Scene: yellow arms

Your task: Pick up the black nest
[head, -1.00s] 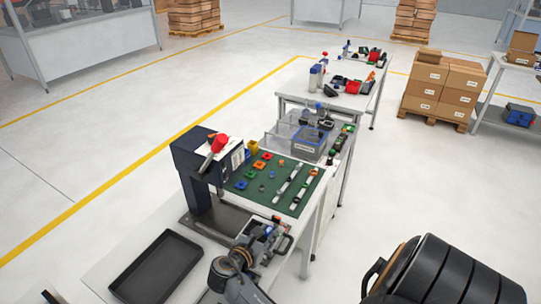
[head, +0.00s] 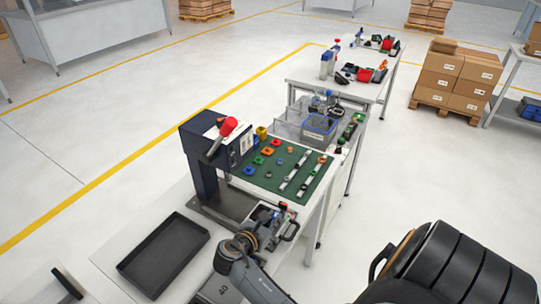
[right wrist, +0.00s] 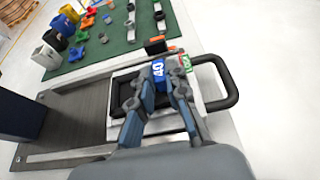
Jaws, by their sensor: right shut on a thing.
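My right gripper (head: 262,222) reaches over the near workbench beside the press. In the right wrist view its two fingers (right wrist: 158,88) are closed in on a black nest (right wrist: 126,88), a dark block sitting in a pale frame. The fingers hide much of the nest, and a blue tag reading 40 shows between them. Whether the nest is clear of the surface below cannot be told.
A black looped handle (right wrist: 234,84) sticks out right of the fingers. A dark press with a red knob (head: 228,126) stands close left of my right gripper. A green mat (head: 262,176) with small coloured parts lies beyond. An empty black tray (head: 206,236) lies at left.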

